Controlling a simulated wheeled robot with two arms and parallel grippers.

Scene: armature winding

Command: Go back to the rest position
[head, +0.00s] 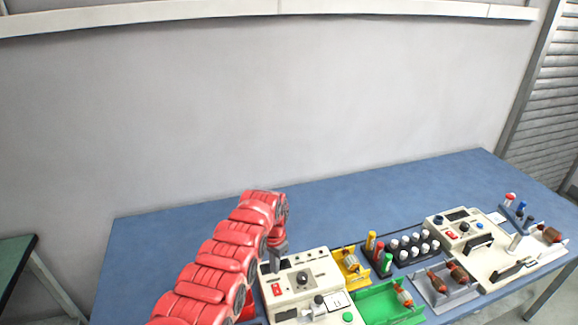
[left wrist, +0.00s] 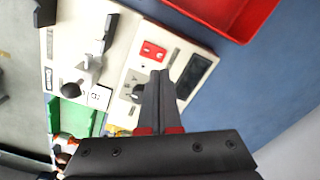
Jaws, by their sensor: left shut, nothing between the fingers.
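My left gripper (left wrist: 158,100) is shut and empty in the left wrist view, its two dark fingers together in front of the cream winding machine (left wrist: 122,75). In the head view my red left arm comes in from the bottom, and the left gripper (head: 272,264) points down at the left side of the near cream machine (head: 316,271). I cannot tell whether the fingertips touch it. The machine has a red switch (left wrist: 153,52), a dark display and a black knob (head: 302,278). My right gripper is not in view.
A yellow bin (head: 338,256) and a green bin (head: 372,304) with armatures stand right of the machine. Beyond are a rack of bottles (head: 413,247), a grey tray (head: 440,300) and a second machine (head: 455,226). A red tray (left wrist: 240,25) lies nearby. The blue table's back left (head: 160,240) is clear.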

